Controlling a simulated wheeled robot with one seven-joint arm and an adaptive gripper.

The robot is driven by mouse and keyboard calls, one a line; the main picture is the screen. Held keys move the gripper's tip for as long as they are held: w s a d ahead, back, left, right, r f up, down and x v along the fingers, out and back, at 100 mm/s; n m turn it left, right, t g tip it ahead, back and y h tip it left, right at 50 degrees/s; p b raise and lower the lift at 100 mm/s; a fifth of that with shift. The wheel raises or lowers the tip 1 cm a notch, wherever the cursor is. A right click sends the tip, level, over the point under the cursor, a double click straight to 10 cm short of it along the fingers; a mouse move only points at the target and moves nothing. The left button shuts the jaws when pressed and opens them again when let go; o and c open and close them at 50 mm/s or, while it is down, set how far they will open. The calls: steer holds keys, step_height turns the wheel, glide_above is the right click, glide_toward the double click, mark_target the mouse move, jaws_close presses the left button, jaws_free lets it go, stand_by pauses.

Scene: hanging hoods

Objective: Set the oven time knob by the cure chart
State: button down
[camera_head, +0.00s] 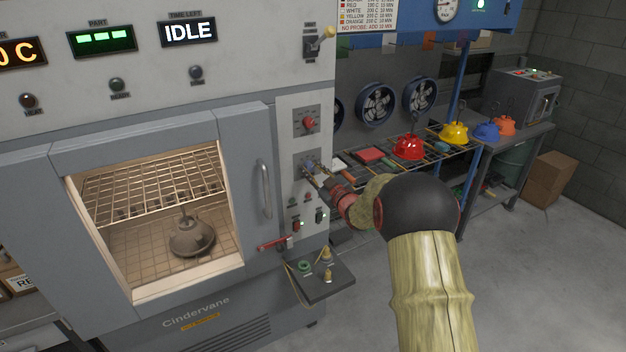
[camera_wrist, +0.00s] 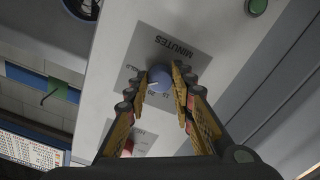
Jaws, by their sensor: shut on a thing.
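The time knob is blue, on the oven's control panel (camera_head: 300,140); in the wrist view the knob (camera_wrist: 160,80) sits below the upside-down word MINUTES. Its white mark points to the lower left of that picture; the dial numbers are mostly hidden. My gripper (camera_head: 315,176) is shut on the blue knob, a finger on each side, as the wrist view also shows (camera_wrist: 161,74). The cure chart (camera_head: 367,14) is at the top, cut off by the frame, with small rows of colours, temperatures and minutes. The oven's time display (camera_head: 188,32) reads IDLE.
A grey hood (camera_head: 191,238) is inside the lit oven, under a wire rack (camera_head: 150,180). A red knob (camera_head: 308,122) sits above the time knob. The door handle (camera_head: 265,187) is left of the panel. Coloured hoods, including a red one (camera_head: 408,147), stand at right.

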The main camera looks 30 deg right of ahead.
steer(key=shift+f+n+b, duration=0.1)
steer(key=shift+n+b, duration=1.1)
steer(key=c, duration=1.5)
jaws_free()
steer(key=shift+s, duration=0.1)
steer(key=s, duration=1.2)
steer(key=shift+d, duration=0.25)
steer(key=shift+w, duration=0.1)
